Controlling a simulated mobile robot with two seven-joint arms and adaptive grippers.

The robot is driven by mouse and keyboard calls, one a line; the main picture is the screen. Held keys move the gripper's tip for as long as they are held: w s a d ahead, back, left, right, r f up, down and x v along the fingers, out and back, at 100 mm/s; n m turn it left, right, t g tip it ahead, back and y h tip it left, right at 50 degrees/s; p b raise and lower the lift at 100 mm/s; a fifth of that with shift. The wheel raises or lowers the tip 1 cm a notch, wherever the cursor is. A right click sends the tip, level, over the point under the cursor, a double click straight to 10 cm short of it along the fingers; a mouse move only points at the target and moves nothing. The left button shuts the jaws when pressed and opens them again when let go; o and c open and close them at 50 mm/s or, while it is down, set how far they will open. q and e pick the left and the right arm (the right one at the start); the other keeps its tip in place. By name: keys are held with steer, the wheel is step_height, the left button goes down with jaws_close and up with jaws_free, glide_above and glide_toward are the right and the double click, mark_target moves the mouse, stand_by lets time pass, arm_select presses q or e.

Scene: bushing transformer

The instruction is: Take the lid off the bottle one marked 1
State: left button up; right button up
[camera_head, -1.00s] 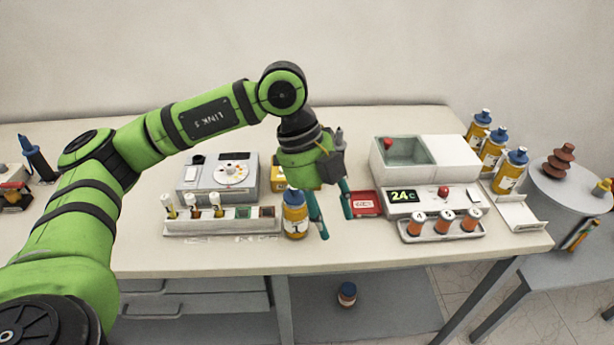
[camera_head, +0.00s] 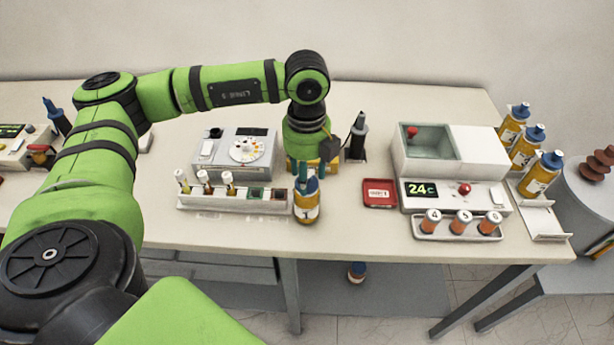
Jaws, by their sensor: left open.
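The bottle marked 1 (camera_head: 306,211) stands upright near the front edge of the table, right of the vial rack. It is orange-yellow with a blue lid, and the lid is largely hidden by the gripper fingers. My left gripper (camera_head: 306,180) points down at the top of this bottle, its teal fingers around or just in front of the lid. It is open; whether the fingers touch the lid cannot be told. My right gripper is not in view.
A white rack (camera_head: 235,203) with several vials stands left of the bottle, a dial instrument (camera_head: 236,153) behind it. A red tray (camera_head: 380,193) lies to the right, then a white bath unit (camera_head: 449,167) and a rack with three numbered bottles (camera_head: 459,225). Several blue-capped bottles (camera_head: 541,174) stand far right.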

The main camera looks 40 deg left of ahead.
arm_select(q)
steer(key=shift+s, duration=0.1)
steer(key=c, duration=0.9)
steer(key=shift+r, duration=0.1)
steer(key=shift+c, duration=0.2)
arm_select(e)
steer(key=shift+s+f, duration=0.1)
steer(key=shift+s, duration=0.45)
